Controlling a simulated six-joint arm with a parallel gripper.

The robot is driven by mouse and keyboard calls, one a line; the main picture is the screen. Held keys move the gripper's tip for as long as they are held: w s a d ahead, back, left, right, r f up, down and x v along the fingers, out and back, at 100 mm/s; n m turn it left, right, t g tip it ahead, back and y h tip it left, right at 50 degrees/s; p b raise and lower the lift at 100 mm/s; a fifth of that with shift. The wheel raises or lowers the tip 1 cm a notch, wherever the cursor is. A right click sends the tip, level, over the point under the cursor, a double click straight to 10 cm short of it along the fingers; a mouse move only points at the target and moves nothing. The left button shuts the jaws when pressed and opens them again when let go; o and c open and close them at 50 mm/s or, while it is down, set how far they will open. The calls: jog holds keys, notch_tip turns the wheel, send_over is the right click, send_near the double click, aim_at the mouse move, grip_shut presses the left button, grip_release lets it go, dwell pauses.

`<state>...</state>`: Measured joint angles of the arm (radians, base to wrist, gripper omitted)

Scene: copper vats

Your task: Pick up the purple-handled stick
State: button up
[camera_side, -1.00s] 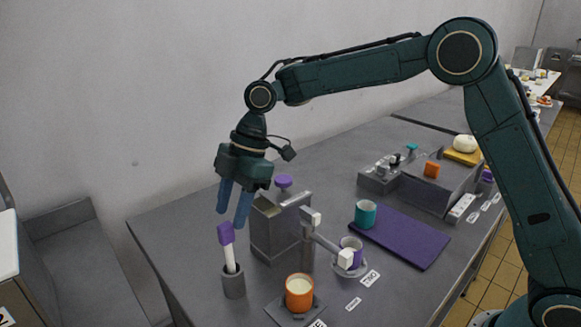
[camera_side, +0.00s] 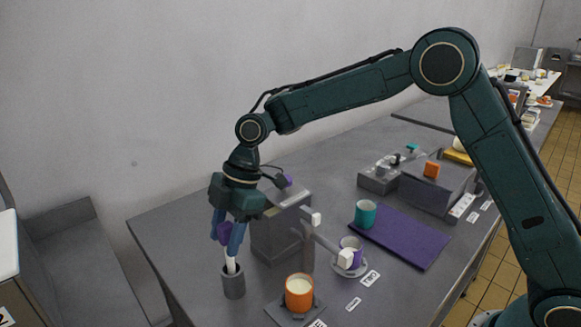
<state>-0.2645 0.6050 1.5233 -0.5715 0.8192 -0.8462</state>
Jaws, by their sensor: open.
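The purple-handled stick (camera_side: 225,233) stands in a small grey cylindrical holder (camera_side: 234,284) near the front left of the table. Its white shaft goes down into the holder, and its purple handle is at the top. My gripper (camera_side: 227,243) points down over the stick. Its two blue fingers are open, with the purple handle showing between them. The right finger partly covers the handle and the upper shaft. I cannot tell whether either finger touches the handle.
A grey box-like machine (camera_side: 272,232) stands close to the right of my gripper. An orange cup (camera_side: 299,291) sits in front on a grey plate. A purple cup (camera_side: 350,250), a teal cup (camera_side: 368,213) and a purple mat (camera_side: 414,240) are further right. The table's left edge is clear.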

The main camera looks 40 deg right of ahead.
dwell(0.3)
grip_shut()
jog(key=shift+r, duration=5.05)
jog(key=shift+d, duration=0.1)
